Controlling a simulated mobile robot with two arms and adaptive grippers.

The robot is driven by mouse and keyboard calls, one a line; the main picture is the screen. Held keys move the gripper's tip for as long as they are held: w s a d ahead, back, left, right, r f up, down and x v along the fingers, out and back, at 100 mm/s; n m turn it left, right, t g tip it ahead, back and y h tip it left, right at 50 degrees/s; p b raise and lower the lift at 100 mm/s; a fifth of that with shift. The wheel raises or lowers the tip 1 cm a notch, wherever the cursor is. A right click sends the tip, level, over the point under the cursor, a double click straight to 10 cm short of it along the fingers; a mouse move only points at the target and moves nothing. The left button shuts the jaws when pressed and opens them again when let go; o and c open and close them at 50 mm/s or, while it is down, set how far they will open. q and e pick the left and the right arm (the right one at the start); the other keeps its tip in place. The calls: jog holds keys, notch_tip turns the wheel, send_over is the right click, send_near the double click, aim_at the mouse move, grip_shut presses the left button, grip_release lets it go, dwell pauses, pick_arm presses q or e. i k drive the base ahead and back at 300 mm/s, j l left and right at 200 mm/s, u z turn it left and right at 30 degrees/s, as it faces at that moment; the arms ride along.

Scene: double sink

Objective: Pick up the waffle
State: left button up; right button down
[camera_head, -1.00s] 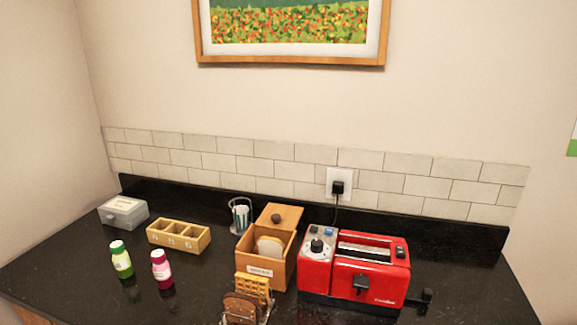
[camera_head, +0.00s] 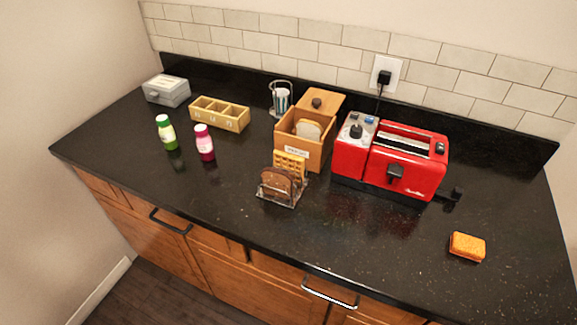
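A yellow waffle (camera_head: 291,162) stands upright in a metal rack (camera_head: 283,200) near the middle of the dark counter. A dark brown toast slice (camera_head: 277,184) stands in the same rack in front of the waffle and hides its lower part. The rack is just in front of the wooden bread box. Neither of my grippers is in the head view.
A wooden bread box (camera_head: 293,141) with bread and a red toaster (camera_head: 405,164) stand behind the rack. Green (camera_head: 166,134) and pink (camera_head: 204,143) bottles are at left. An orange sponge-like block (camera_head: 467,246) lies at right. The counter's front middle is clear.

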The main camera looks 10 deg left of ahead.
aim_at(281, 159)
jog(key=j+z, duration=0.5)
jog(key=j, duration=0.85)
